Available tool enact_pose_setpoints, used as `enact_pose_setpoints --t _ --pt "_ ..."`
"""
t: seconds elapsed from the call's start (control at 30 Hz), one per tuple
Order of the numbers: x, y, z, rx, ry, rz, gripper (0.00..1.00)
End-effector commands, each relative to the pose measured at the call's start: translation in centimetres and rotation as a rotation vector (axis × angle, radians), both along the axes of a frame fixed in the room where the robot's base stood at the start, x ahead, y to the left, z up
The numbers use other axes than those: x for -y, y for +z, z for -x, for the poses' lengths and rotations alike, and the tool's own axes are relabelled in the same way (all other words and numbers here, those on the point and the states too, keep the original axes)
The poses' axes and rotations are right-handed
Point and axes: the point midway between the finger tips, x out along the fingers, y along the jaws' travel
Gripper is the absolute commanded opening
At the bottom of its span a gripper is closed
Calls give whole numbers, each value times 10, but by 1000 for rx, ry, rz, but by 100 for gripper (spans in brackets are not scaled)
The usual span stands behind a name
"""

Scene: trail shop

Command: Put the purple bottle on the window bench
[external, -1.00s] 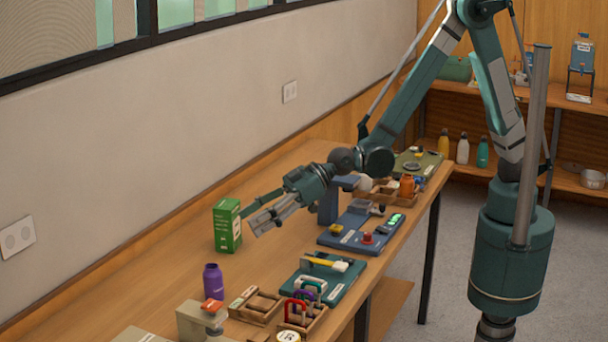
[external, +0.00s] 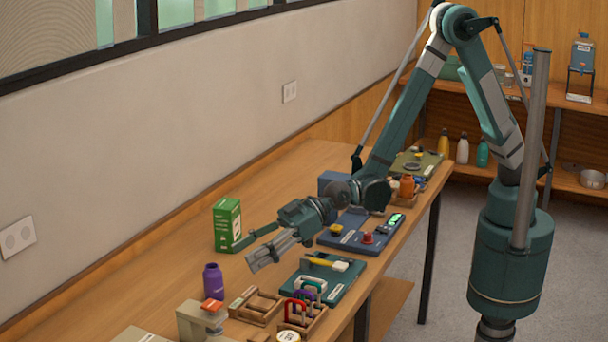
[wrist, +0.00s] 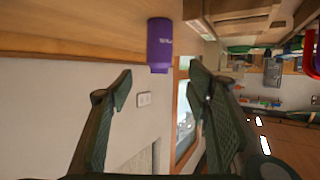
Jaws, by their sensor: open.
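The purple bottle (external: 213,281) stands upright on the long wooden bench (external: 150,283) under the window, near the wall. It also shows in the wrist view (wrist: 160,45), above the gap between the fingers. My gripper (external: 242,256) is open and empty, and points toward the bottle from the bench's far side. In the wrist view my gripper's two fingers (wrist: 160,90) are spread wide with the bottle beyond their tips. The bottle and fingers are apart.
A green box (external: 227,225) stands by the wall behind my gripper. A wooden tray (external: 256,306), a rack of coloured carabiners (external: 303,315) and a beige block (external: 199,320) crowd the bottle's right and front. Bench surface left of the bottle is clear.

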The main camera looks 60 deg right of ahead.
Motion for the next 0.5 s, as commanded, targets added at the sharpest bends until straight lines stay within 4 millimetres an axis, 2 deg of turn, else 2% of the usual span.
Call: enact_pose_setpoints --t 0.5 --pt "-44 -20 -29 0 1 0 49"
